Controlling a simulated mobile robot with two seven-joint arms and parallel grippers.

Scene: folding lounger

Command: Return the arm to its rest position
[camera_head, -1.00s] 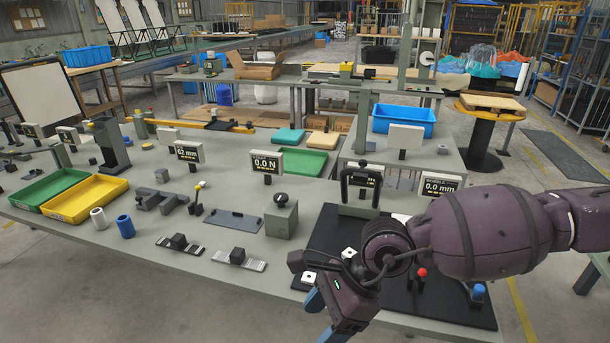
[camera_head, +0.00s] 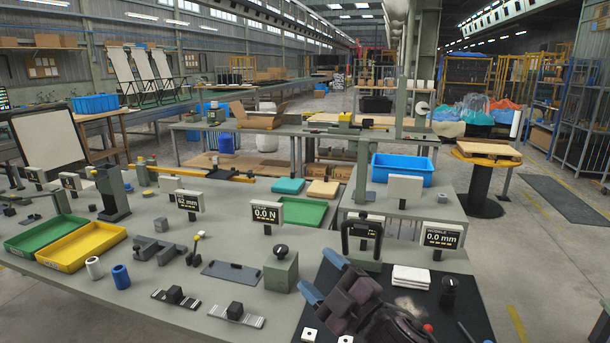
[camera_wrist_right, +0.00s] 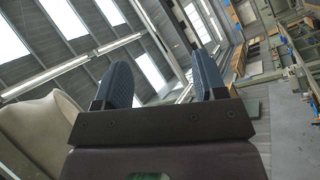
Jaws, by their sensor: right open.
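My right gripper (camera_head: 318,283) is at the bottom of the head view, over the near edge of the black mat (camera_head: 317,311) on the workbench. Its two blue fingers are spread and hold nothing. In the right wrist view the open fingers (camera_wrist_right: 160,85) point up toward the hall's ceiling, with empty space between them. My right arm is folded low, and most of it is out of the head view. My left gripper is not in view.
On the mat, a black-handled fixture (camera_head: 361,238), a white folded cloth (camera_head: 411,277) and a dark knob (camera_head: 448,289) stand close to the gripper. A grey block with knob (camera_head: 280,271) is left of it. Green (camera_head: 47,234) and yellow (camera_head: 82,249) trays lie at left.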

